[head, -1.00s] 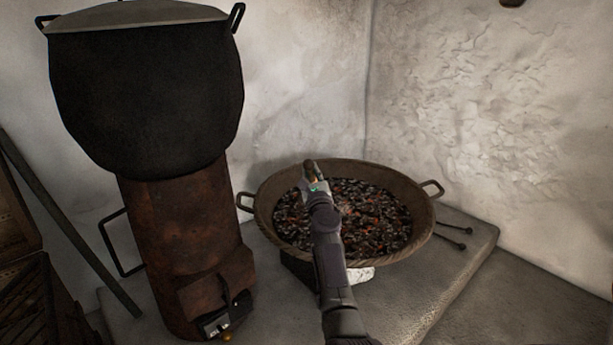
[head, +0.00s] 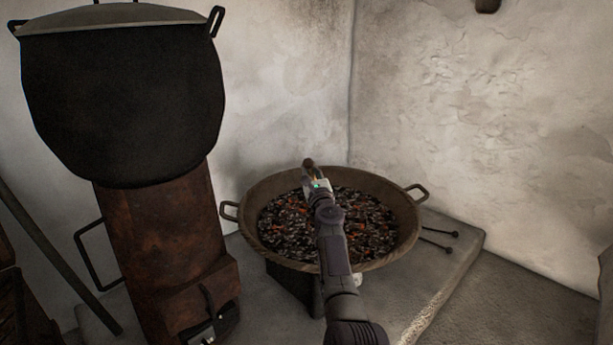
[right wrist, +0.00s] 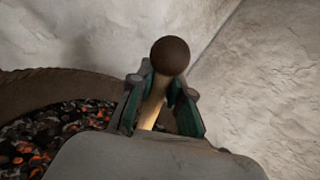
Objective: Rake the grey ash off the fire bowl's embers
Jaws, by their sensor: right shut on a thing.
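The fire bowl (head: 392,232) is a wide brown pan with two loop handles. It holds dark coals and glowing orange embers (head: 290,222), with grey bits among them. My right gripper (head: 312,172) is over the bowl, shut on a tool handle (right wrist: 153,103) of pale wood with a round dark knob (right wrist: 171,56) at its end. The knob also shows in the head view (head: 308,162). The tool's working end is hidden by my gripper and arm. The embers also show in the right wrist view (right wrist: 45,140). My left gripper is not in view.
A large black pot (head: 120,100) stands on a rusty cylindrical stove (head: 160,235) left of the bowl. The bowl stands on a grey stone ledge (head: 440,268). Two thin dark rods (head: 437,240) lie right of it. Pale walls rise close behind.

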